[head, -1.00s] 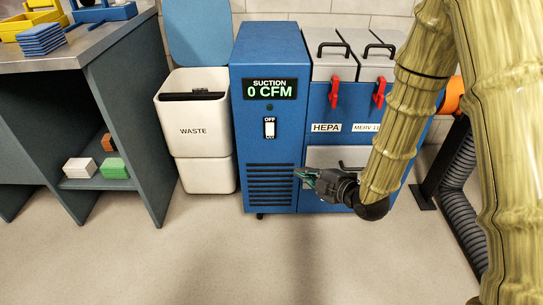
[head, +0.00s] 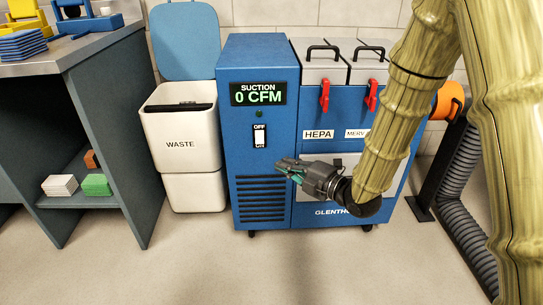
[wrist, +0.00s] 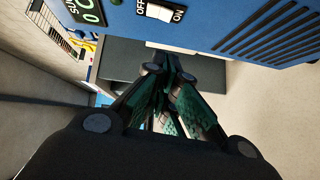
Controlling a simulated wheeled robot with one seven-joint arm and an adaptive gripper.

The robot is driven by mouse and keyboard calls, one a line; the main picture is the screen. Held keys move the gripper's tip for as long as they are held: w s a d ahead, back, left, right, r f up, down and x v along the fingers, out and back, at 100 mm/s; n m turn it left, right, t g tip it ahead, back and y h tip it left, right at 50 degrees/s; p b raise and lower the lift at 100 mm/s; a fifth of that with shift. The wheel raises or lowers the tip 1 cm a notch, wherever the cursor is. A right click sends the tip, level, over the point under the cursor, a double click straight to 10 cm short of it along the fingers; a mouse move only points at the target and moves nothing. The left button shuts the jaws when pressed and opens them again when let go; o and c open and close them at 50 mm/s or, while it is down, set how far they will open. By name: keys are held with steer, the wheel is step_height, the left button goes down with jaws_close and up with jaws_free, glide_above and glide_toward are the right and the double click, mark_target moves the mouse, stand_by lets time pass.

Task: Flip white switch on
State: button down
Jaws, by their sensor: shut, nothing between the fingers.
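The white switch (head: 260,137) sits on the front of the blue suction unit (head: 231,165), below a display (head: 258,93) that reads "SUCTION 0 CFM". "OFF" is printed above the switch and "ON" shows beside it in the wrist view, where the switch (wrist: 159,12) is at the top edge. My gripper (head: 278,162) is shut and empty. It is in front of the unit, a little below and right of the switch, pointing left. In the wrist view its fingers (wrist: 172,62) are together and apart from the switch.
A white waste bin (head: 180,130) with a raised blue lid stands left of the unit. A grey workbench (head: 95,55) is further left. Red latches (head: 324,96) and filter boxes are right of the switch. A grey hose (head: 462,190) is at the right. The floor in front is clear.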

mark_target(260, 137)
steer(key=shift+w+d+b+x, duration=0.35)
steer(key=shift+b+x, duration=0.6)
steer(key=shift+x, duration=1.1)
steer(key=shift+w+d+b+x, duration=0.3)
steer(key=shift+b+x, duration=0.7)
steer(key=shift+x, duration=1.05)
steer(key=shift+w+d+b+x, duration=0.35)
steer(key=shift+b+x, duration=0.6)
steer(key=shift+x, duration=1.15)
steer(key=shift+f, duration=0.1)
steer(key=shift+a+f, duration=0.1)
